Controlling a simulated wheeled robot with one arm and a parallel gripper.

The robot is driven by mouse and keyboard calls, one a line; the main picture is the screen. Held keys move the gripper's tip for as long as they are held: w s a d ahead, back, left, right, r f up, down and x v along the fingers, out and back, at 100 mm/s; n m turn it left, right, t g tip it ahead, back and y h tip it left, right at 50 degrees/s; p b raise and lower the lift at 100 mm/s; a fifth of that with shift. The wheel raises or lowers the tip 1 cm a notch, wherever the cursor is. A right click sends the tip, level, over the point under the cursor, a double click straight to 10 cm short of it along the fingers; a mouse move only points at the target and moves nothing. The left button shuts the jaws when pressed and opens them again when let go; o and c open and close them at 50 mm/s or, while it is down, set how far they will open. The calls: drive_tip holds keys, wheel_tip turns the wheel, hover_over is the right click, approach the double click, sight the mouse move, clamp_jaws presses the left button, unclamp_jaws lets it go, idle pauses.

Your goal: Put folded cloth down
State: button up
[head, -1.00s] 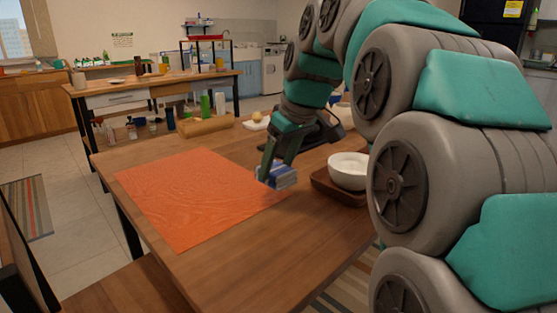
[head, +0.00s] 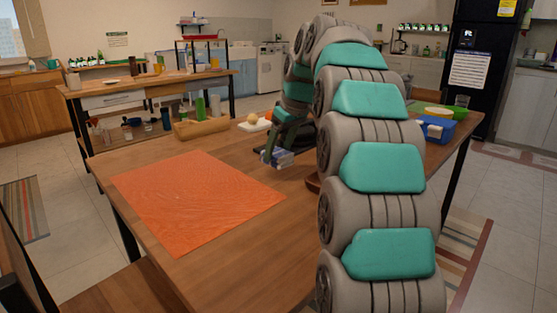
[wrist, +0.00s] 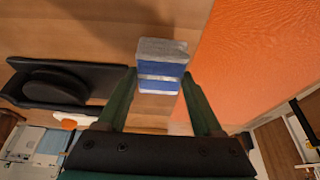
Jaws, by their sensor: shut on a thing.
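The folded cloth (head: 280,158), blue with pale grey-white bands, is between the fingers of my gripper (head: 268,151), right of the orange mat's far right part in the head view. In the wrist view the cloth (wrist: 162,58) sits between the two green fingertips of my gripper (wrist: 159,76), which is shut on it. Bare wooden table shows around the cloth, beside the edge of the orange mat (wrist: 255,50). I cannot tell whether the cloth touches the table.
The orange mat (head: 195,200) lies flat on the wooden table (head: 240,265). A black flat object with a round pad (wrist: 60,85) is left of the cloth in the wrist view. A blue bin (head: 437,128) stands right.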

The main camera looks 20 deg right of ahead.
sight(281, 153)
drive_tip(key=shift+f, duration=1.75)
drive_tip(key=shift+f, duration=0.1)
drive_tip(key=o, duration=1.5)
drive_tip(key=shift+c, duration=0.2)
drive_tip(key=shift+r, duration=0.2)
drive_tip(key=v, duration=1.2)
drive_tip(key=shift+f, duration=0.1)
